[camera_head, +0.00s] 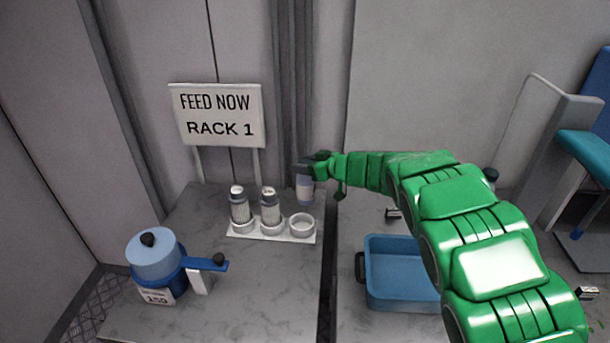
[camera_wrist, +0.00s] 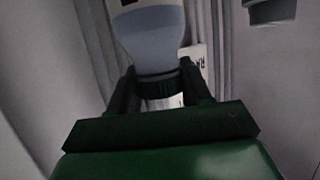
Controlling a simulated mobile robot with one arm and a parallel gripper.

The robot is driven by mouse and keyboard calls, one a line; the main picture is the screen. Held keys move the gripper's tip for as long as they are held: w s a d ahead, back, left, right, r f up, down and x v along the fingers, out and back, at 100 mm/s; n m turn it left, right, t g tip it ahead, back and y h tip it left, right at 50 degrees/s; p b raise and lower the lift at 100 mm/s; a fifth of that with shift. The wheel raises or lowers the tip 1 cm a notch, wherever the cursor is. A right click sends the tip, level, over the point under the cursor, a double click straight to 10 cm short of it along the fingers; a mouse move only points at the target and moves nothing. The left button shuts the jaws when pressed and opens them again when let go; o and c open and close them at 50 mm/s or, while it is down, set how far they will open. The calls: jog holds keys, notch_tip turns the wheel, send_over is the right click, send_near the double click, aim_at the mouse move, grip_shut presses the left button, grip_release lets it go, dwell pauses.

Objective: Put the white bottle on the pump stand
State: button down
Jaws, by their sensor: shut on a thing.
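My gripper (camera_head: 309,168) is shut on a bottle (camera_head: 305,190) with a pale grey-blue and white body, held about upright in the air. In the wrist view the dark fingers (camera_wrist: 158,88) close on the bottle (camera_wrist: 155,42) around its dark collar. Below it in the head view is a white stand (camera_head: 272,238) with three ring holders. Two rings hold white and grey bottles (camera_head: 239,206) and (camera_head: 269,207). The right ring (camera_head: 302,225) is empty, and the held bottle hangs above and behind it, apart from it. No label names the pump stand.
A blue lidded pot with a side handle (camera_head: 157,262) and a "150" label stands at the front left. A "FEED NOW RACK 1" sign (camera_head: 217,117) stands behind the stand. A blue tray (camera_head: 400,275) lies right of the table gap. The grey tabletop (camera_head: 260,285) in front is clear.

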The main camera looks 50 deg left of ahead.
jog(key=shift+w+a+f, duration=0.15)
jog(key=shift+a+f, duration=0.1)
jog(key=shift+f, duration=0.55)
jog(key=shift+w+a+f, duration=0.15)
jog(key=shift+a+f, duration=0.1)
jog(key=shift+f, duration=0.6)
jog(key=shift+w+a+f, duration=0.15)
jog(key=shift+a+f, duration=0.1)
jog(key=shift+f, duration=0.75)
jog(key=shift+c, duration=2.4)
grip_release()
jog(key=shift+r, duration=0.1)
jog(key=shift+d+r, duration=0.1)
jog(key=v, duration=1.1)
jog(key=shift+d, duration=0.35)
jog(key=shift+w+r, duration=0.15)
